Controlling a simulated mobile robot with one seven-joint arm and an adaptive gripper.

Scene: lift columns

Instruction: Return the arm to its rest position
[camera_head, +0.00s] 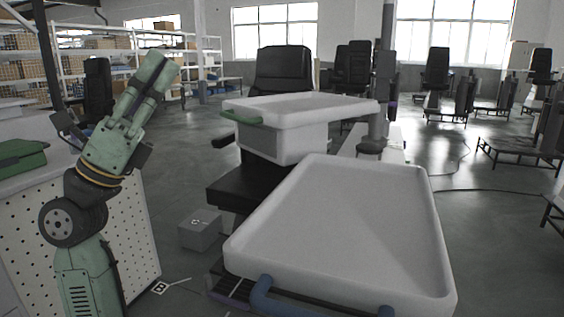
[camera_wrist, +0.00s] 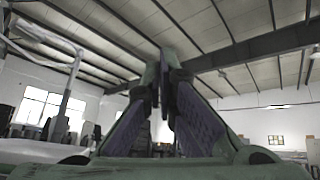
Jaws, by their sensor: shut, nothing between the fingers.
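My gripper (camera_head: 153,68) shows at the upper left of the head view, at the end of my raised green arm. It points up and slightly right, with its fingers together and nothing between them. In the wrist view, the two fingers of my gripper (camera_wrist: 166,75) meet near the top middle, with purple pads on their inner sides. That view looks up at the ceiling beams and windows. My gripper is apart from the trays and touches nothing that I can see.
A large white tray (camera_head: 340,225) fills the lower middle. A smaller white tray unit (camera_head: 283,140) with a green handle stands behind it, by a black chair (camera_head: 281,70). A white perforated cabinet (camera_head: 135,235) stands close at the left behind my arm. A grey box (camera_head: 199,230) lies on the floor.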

